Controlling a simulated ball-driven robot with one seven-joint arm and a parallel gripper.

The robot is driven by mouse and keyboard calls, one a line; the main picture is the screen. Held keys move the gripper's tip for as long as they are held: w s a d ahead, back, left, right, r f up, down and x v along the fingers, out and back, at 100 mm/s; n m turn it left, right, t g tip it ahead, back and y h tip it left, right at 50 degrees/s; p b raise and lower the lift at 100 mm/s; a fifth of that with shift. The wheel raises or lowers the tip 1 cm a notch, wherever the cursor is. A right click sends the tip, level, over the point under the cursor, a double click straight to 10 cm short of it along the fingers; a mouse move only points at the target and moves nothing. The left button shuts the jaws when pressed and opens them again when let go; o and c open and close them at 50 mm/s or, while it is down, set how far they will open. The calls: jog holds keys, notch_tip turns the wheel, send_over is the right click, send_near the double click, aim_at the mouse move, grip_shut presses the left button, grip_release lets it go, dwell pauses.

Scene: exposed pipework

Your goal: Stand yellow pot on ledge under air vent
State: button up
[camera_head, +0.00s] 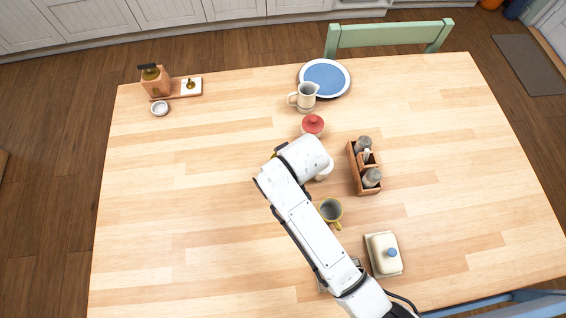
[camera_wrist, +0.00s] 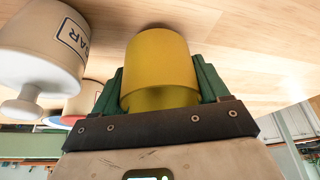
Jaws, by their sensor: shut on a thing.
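A plain yellow cylindrical pot (camera_wrist: 160,62) is between the green fingers of my gripper (camera_wrist: 160,84) in the wrist view. The fingers are shut on its sides, and the pale wooden tabletop lies behind it. Whether the pot touches the table cannot be told. In the head view my arm's end is over the middle of the table and hides the gripper and the pot. I see no air vent and no ledge under one in either view.
A white lettered pot (camera_wrist: 40,45) is close beside my gripper. Around my arm on the table (camera_head: 190,220) stand a red-lidded pot (camera_head: 312,125), a wooden caddy (camera_head: 355,177), a yellow-handled mug (camera_head: 331,210) and a butter dish (camera_head: 384,254). The table's left half is mostly clear.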

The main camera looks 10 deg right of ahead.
jog(key=shift+f, duration=0.5)
jog(key=shift+f, duration=0.2)
jog(key=o, duration=1)
jog(key=shift+o, duration=0.2)
jog(key=shift+r, duration=0.1)
